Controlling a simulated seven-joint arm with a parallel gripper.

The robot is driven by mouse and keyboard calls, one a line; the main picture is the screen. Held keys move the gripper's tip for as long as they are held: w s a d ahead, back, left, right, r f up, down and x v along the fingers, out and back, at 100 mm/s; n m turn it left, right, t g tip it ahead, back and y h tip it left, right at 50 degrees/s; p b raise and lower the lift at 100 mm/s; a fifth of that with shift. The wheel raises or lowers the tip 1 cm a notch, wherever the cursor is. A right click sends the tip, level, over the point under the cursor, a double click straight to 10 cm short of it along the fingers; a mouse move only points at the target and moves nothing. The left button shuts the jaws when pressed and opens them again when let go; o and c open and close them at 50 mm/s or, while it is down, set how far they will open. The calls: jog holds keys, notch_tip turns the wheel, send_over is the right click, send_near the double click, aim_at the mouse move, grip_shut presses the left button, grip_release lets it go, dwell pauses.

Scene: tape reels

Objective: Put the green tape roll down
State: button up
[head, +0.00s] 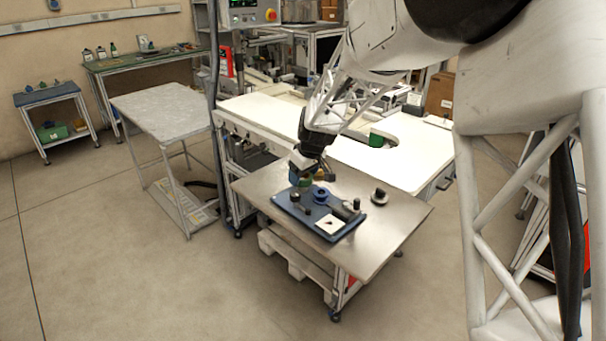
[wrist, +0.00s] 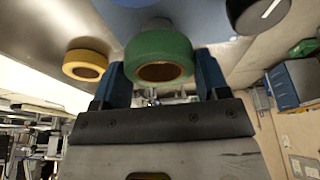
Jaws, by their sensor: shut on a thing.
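My gripper (wrist: 161,82) is shut on the green tape roll (wrist: 160,45), with one blue finger on each side of it. In the head view my gripper (head: 304,174) is above the far left part of the blue board (head: 308,222). The green roll shows only as a small patch there, largely hidden by my gripper. I cannot tell whether the roll touches anything below. A yellow tape roll (wrist: 85,65) lies to the left in the wrist view, apart from my gripper.
A blue reel (head: 321,196), a white square (head: 330,226) and dark pegs are on the board. A black roll with a pale top (head: 379,196) stands to the right on the metal table (head: 400,216). The table's front right is clear.

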jog(key=shift+f, duration=0.6)
jog(key=o, duration=0.9)
jog(key=shift+r, duration=0.15)
jog(key=shift+r, duration=0.5)
jog(key=v, duration=1.2)
